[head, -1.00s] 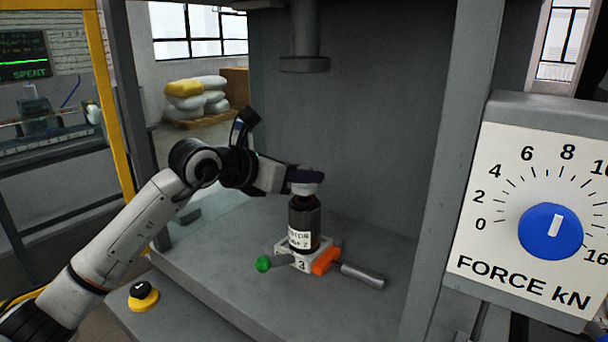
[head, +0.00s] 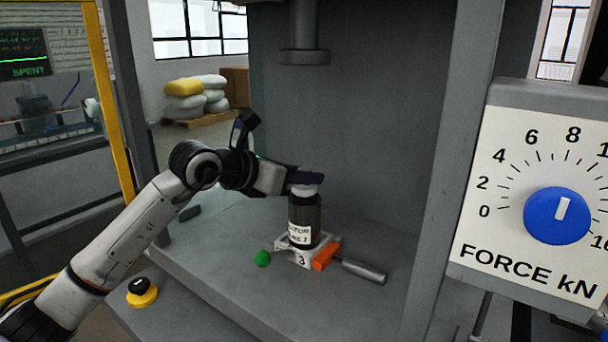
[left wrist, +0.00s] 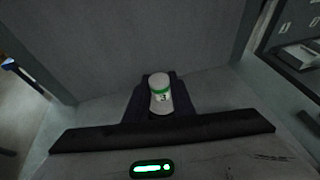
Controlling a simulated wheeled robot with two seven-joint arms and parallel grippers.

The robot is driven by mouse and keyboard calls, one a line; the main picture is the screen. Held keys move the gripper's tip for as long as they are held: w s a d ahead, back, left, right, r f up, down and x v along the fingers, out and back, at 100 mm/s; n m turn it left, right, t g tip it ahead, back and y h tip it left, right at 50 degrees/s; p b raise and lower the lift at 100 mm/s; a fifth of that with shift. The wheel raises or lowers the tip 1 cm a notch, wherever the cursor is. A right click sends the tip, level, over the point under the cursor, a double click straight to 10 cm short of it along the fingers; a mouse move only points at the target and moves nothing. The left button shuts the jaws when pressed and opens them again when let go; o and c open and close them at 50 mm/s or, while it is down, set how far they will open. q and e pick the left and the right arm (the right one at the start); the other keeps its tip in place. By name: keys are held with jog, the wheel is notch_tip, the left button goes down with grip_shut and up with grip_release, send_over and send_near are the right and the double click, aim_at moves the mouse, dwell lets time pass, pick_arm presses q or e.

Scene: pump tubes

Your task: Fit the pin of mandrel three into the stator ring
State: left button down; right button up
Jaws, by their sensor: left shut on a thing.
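A dark upright cylinder (head: 304,214) with a partly legible white label, seemingly the stator, stands in a pale block (head: 305,258) marked 3. A white piece (head: 305,190), seemingly the mandrel's head, sits at the top of the cylinder. In the left wrist view, the white piece with a green band (left wrist: 160,96) and a small mark sits between the dark fingers (left wrist: 155,110). The pin and the ring are hidden, so their fit cannot be seen. My right gripper is not in view.
A green knob (head: 263,259) is left of the block; an orange part (head: 326,256) and metal rod (head: 364,272) lie right. A press ram (head: 305,56) hangs above. Frame posts flank the bed (head: 230,275). A force dial (head: 556,215) is at right.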

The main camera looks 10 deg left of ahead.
pick_arm(q)
jog(key=shift+f, duration=0.1)
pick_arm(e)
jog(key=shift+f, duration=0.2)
pick_arm(q)
jog(key=c, duration=1.4)
grip_release()
jog(key=shift+c, duration=0.2)
jog(key=shift+f, duration=0.25)
jog(key=b+v, duration=0.1)
jog(key=v, duration=0.9)
jog(key=shift+r, duration=0.3)
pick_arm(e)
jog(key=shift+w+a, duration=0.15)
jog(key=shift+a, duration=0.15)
pick_arm(q)
jog(key=shift+s, duration=0.1)
